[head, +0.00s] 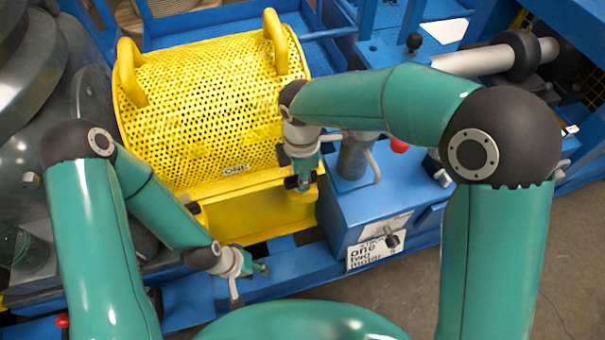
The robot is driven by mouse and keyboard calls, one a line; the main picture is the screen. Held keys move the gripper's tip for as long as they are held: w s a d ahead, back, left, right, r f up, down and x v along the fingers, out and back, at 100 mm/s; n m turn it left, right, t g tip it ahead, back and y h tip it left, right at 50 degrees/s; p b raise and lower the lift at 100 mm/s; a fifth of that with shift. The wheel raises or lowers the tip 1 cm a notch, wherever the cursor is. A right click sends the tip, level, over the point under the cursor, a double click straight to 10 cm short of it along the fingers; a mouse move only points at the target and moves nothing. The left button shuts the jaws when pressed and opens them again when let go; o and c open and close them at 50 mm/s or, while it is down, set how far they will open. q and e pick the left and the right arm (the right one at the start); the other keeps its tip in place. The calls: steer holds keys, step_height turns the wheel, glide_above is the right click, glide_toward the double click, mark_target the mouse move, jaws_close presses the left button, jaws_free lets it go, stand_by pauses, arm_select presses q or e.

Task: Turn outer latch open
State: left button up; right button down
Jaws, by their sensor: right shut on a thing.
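A perforated yellow guard (205,105) with two yellow handles covers the drive in the middle of the head view. My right gripper (301,180) points down at the guard's right front edge. It is shut on a small dark piece there, apparently the outer latch; the fingers hide most of it, so its angle cannot be told. My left gripper (258,269) hangs low in front of the guard, above the blue base rail, apart from the guard. It looks empty, but its finger gap is too small to read.
A blue box (355,220) with a dark knob, a red button (399,145) and a label stands just right of my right gripper. Grey machine housing (40,90) fills the left. A blue frame and shaft lie behind. Open floor (440,290) shows at front right.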

steer(key=shift+w+a+r+m, duration=0.1)
steer(key=shift+w+m, duration=0.05)
steer(key=shift+m, duration=0.35)
steer(key=m+b, duration=0.1)
steer(key=m, duration=0.2)
steer(key=shift+m, duration=0.3)
steer(key=m+b, duration=0.1)
steer(key=m, duration=0.3)
steer(key=shift+m, duration=0.3)
steer(key=m+b, duration=0.1)
steer(key=m, duration=0.3)
steer(key=m+b, duration=0.1)
steer(key=m, duration=0.3)
steer(key=shift+r+m, duration=0.1)
steer(key=shift+m, duration=0.2)
steer(key=shift+w, duration=0.1)
steer(key=c, duration=1.1)
jaws_free()
